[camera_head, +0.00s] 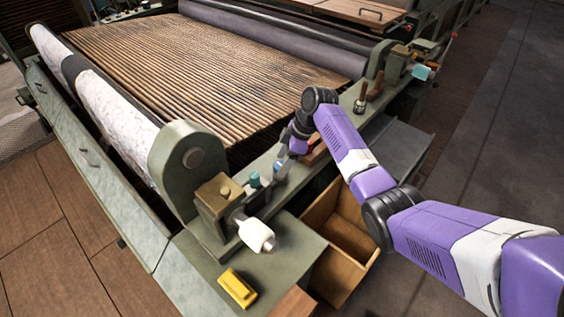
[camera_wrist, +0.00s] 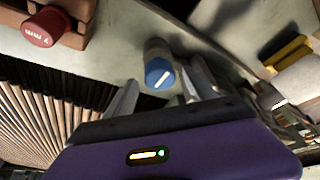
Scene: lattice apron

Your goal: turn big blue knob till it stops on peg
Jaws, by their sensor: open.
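The blue knob (camera_wrist: 159,74) has a white line on its face and a grey-green collar; it stands on the pale green rail. It also shows as a small light blue spot in the head view (camera_head: 280,167). My gripper (camera_wrist: 164,82) is open, with one finger on either side of the knob in the wrist view; I cannot tell whether they touch it. In the head view my gripper (camera_head: 284,164) is at the rail, partly covering the knob. I cannot make out the peg.
A red knob marked 7 mm (camera_wrist: 40,27) sits on a brown block beside the blue one. A teal knob (camera_head: 254,179), a white handle (camera_head: 256,235) and a yellow piece (camera_head: 237,288) are nearer the front. An open wooden drawer (camera_head: 322,208) lies below the rail.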

